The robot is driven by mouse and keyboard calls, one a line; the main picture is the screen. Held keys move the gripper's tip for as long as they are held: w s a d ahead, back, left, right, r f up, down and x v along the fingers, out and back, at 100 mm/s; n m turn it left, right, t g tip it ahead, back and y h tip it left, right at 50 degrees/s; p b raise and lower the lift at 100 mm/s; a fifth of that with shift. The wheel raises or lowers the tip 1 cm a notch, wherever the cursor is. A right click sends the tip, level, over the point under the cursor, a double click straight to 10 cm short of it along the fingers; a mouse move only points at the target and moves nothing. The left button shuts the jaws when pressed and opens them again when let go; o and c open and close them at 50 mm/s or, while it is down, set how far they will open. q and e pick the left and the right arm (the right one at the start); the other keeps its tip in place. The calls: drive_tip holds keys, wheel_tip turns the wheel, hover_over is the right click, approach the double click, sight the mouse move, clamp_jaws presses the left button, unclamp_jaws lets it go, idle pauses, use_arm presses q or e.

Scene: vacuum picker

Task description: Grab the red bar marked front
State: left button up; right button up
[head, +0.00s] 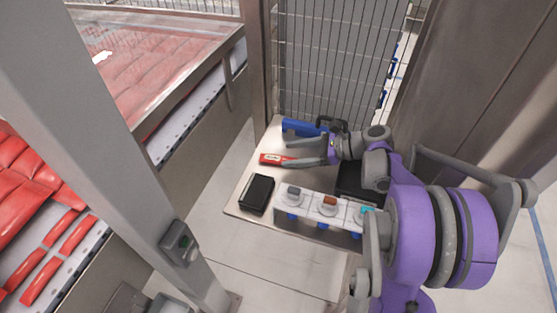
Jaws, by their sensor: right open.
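The red bar (270,159) lies on the pale table (240,203), near its left edge, with a light label on its top that is too small to read. My right gripper (287,153) reaches in from the right with its two grey fingers spread apart. The fingertips are at the right end of the bar, and the nearer finger overlaps that end in the picture. I cannot tell whether the fingers touch the bar or hang above it. My left gripper does not show.
A blue object (300,127) lies behind the gripper. A black box (257,194) stands in front of the bar. A white panel with knobs (322,205) runs along the table's front. A wire fence (335,60) and a grey post (110,150) bound the space.

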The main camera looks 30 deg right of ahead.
sight(269, 157)
drive_tip(key=x, duration=0.6)
drive_tip(key=shift+d, duration=0.1)
clamp_jaws()
